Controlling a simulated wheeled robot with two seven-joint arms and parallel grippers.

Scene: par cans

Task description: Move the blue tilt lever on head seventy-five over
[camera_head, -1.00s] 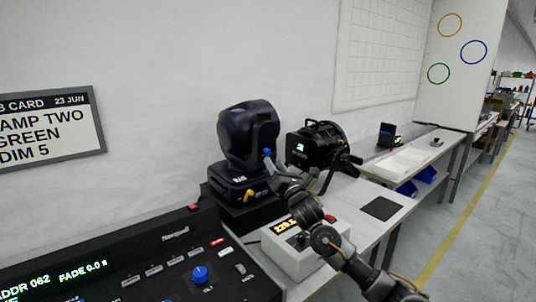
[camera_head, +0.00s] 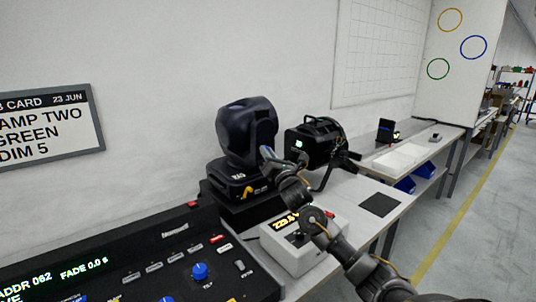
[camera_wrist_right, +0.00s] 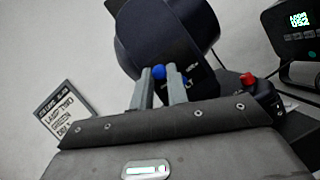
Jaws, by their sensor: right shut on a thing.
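The black moving head (camera_head: 247,130) stands on its base on a dark box at the bench's back. The blue tip of its tilt lever (camera_wrist_right: 158,72) shows in the right wrist view between the fingertips of my right gripper (camera_wrist_right: 160,82), against the head's dark side. The gripper is shut on the lever. In the head view my right gripper (camera_head: 268,154) reaches the right side of the head and hides the lever. My left gripper is not in view.
Another black lamp (camera_head: 316,142) stands close on the right. A grey meter box (camera_head: 296,252) with a lit display sits below my right arm. The control desk (camera_head: 150,262) fills the lower left. A dark mat (camera_head: 380,205) lies on the bench.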

